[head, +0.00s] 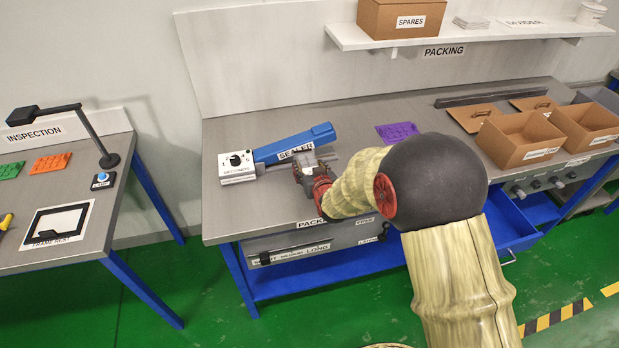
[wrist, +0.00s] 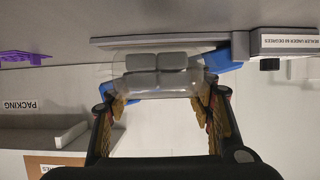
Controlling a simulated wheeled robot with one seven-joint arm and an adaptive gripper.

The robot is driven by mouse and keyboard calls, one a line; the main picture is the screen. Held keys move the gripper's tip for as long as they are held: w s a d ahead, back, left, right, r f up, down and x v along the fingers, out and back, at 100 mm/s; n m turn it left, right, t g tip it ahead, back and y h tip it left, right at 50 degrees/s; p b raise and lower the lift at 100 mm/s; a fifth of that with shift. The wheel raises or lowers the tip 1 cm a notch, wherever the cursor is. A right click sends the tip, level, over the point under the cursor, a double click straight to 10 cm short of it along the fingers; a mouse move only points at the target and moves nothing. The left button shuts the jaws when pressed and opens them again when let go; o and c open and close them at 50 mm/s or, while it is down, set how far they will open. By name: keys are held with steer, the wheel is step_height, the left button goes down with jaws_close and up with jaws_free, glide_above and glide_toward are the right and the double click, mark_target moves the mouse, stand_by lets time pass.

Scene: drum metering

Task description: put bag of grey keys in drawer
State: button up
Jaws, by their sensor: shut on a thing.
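My gripper (head: 309,172) is over the packing bench, just in front of the blue and white sealer (head: 292,146). In the wrist view, my gripper (wrist: 160,105) is shut on a clear bag of grey keys (wrist: 158,72), with a finger at each side. The grey blocks show through the clear film. The bag is close to the sealer's long bar; I cannot tell whether they touch. In the head view the bag is hard to make out. A blue drawer (head: 508,232) stands pulled out under the bench's right side, partly hidden by my arm.
Two open cardboard boxes (head: 520,138) stand at the bench's right. A purple key plate (head: 397,132) lies behind my arm. A shelf (head: 480,33) with a SPARES box (head: 400,18) hangs above. The inspection table (head: 75,200) is at the left.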

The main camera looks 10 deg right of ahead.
mark_target(309, 167)
steer(key=shift+w+d+f+b, duration=0.25)
steer(key=shift+w+f+b, duration=0.05)
steer(key=shift+w+f, duration=0.8)
steer(key=shift+f+b, duration=0.65)
steer(key=shift+f, duration=0.95)
steer(key=shift+f, duration=0.1)
steer(key=o, duration=0.9)
steer(key=shift+f, duration=0.15)
steer(key=shift+c, duration=0.2)
steer(key=o, duration=0.5)
steer(key=shift+c, duration=0.2)
steer(key=shift+r, duration=0.2)
